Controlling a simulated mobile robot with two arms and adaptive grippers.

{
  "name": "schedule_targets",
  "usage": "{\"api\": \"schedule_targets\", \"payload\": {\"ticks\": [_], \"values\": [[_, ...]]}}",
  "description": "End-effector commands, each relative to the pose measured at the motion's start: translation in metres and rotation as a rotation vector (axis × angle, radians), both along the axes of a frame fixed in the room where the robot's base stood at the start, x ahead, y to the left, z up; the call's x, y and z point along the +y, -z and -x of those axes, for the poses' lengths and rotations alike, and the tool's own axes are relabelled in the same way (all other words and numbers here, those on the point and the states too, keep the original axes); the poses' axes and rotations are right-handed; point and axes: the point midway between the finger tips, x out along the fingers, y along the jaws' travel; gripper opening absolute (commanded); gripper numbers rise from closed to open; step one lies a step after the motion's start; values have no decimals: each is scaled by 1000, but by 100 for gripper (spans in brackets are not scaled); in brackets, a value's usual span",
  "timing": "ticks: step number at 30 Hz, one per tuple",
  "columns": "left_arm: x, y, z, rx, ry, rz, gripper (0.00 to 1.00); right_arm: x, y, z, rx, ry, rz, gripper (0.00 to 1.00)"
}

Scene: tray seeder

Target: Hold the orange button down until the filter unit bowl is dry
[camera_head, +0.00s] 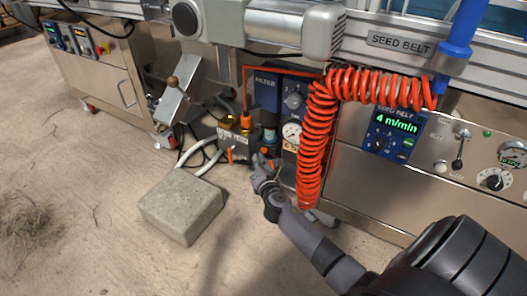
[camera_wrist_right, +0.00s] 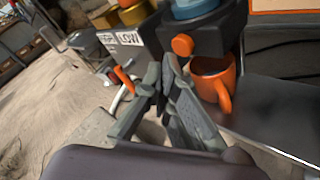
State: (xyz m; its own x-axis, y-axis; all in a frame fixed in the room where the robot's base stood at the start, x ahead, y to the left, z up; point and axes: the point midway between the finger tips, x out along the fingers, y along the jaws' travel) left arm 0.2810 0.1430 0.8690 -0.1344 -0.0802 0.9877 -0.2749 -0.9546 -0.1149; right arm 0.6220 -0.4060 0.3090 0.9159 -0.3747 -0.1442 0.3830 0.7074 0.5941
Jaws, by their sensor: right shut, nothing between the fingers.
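The orange button (camera_wrist_right: 182,45) is a round knob on the dark base of the filter unit (camera_wrist_right: 212,36), in the right wrist view. The unit's bowl (camera_wrist_right: 195,8) is bluish and cut off by the top edge; I cannot tell how much water is in it. In the head view the bowl (camera_head: 269,135) is small, below the blue FILTER panel (camera_head: 264,92). My right gripper (camera_wrist_right: 168,66) is shut and empty, its tips just below and left of the button with a small apparent gap. It is also in the head view (camera_head: 262,164). My left gripper is out of view.
An orange mug (camera_wrist_right: 228,82) stands under the filter unit, right of my fingers. A box with HIGH and LOW labels (camera_wrist_right: 120,38) and an orange lever (camera_wrist_right: 124,80) is at left. A coiled red hose (camera_head: 315,140) hangs beside my arm. A concrete block (camera_head: 182,205) lies on the floor.

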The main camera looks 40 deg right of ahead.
Motion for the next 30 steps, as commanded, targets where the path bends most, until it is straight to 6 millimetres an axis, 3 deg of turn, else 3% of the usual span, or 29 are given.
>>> {"api": "schedule_targets", "payload": {"ticks": [30], "values": [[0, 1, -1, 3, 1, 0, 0, -10, 0, -4, 0, 0, 1, 0]]}}
